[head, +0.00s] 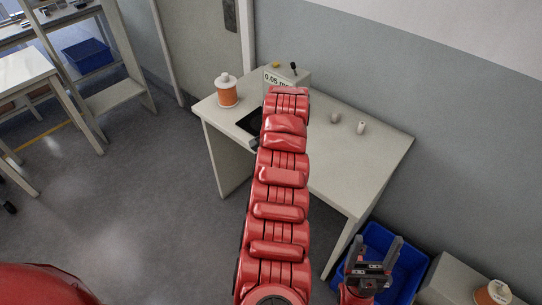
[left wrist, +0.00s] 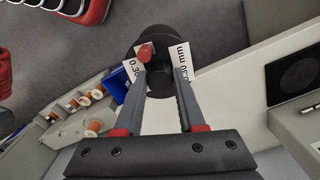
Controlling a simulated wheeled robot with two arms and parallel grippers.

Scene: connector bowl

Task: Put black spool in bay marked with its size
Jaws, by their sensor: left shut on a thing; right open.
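The black spool (left wrist: 163,78) shows in the left wrist view, with a red piece at its middle. White labels beside it read 0.30 mm, partly covered by the fingers. My left gripper (left wrist: 160,72) is shut on the spool. In the head view a red arm hides that gripper and the spool. A grey box (head: 299,79) marked 0.05 mm stands at the back of the table (head: 365,160). A black square plate (head: 250,122) lies left of the arm. My right gripper (head: 374,262) is open and empty, low at the right. No bay marked 0.30 mm can be made out.
An orange spool with a white top (head: 227,93) stands on the table's left. A blue bin (head: 405,270) is on the floor beside my right gripper.

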